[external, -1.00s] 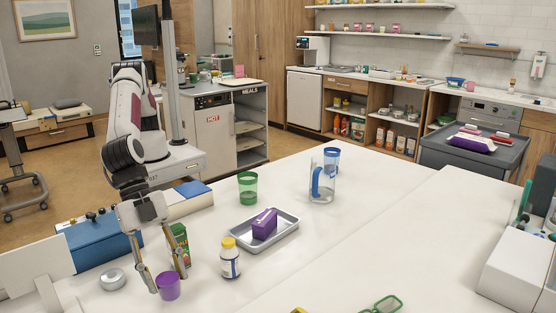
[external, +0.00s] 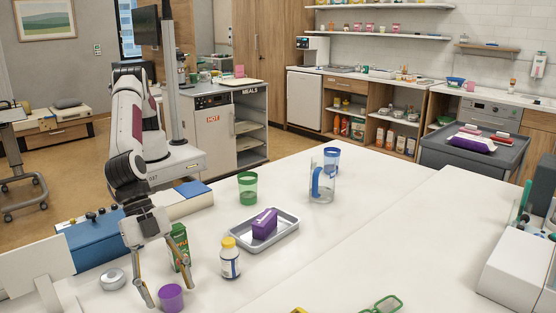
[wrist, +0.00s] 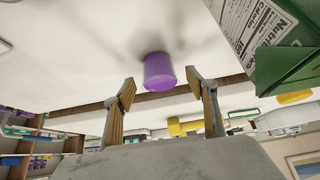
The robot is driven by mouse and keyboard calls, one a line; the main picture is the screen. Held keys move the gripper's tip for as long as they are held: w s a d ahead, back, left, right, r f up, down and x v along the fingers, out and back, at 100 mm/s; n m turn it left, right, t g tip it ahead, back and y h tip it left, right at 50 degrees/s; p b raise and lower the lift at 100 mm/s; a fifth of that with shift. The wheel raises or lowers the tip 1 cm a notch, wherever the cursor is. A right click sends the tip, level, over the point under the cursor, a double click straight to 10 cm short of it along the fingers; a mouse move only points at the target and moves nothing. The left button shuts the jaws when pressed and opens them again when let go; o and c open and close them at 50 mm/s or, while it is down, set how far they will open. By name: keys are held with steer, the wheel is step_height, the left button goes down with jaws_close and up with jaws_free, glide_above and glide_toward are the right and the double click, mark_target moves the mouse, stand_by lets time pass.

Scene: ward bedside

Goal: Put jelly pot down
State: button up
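The jelly pot is a small purple pot (external: 171,298), upright at the near edge of the white table in the external view. It appears to rest on the tabletop. My gripper (external: 170,293) points down over it, with a finger to each side. In the wrist view the purple pot (wrist: 159,70) lies just beyond the fingertips of my gripper (wrist: 161,83). White gap shows between the pot and each finger there, so the gripper is open and not holding it.
A green carton (external: 180,246) stands close behind the gripper and looms in the wrist view (wrist: 275,35). A white bottle with yellow cap (external: 230,260) is to the right. A round metal tin (external: 113,280) is left. A metal tray (external: 284,238) holds a purple box.

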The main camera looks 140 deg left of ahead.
steer(key=shift+r, duration=0.2)
steer(key=shift+v, duration=0.75)
steer(key=v, duration=1)
steer(key=shift+r, duration=0.2)
steer(key=shift+s+a+r, duration=0.1)
stand_by(0.3)
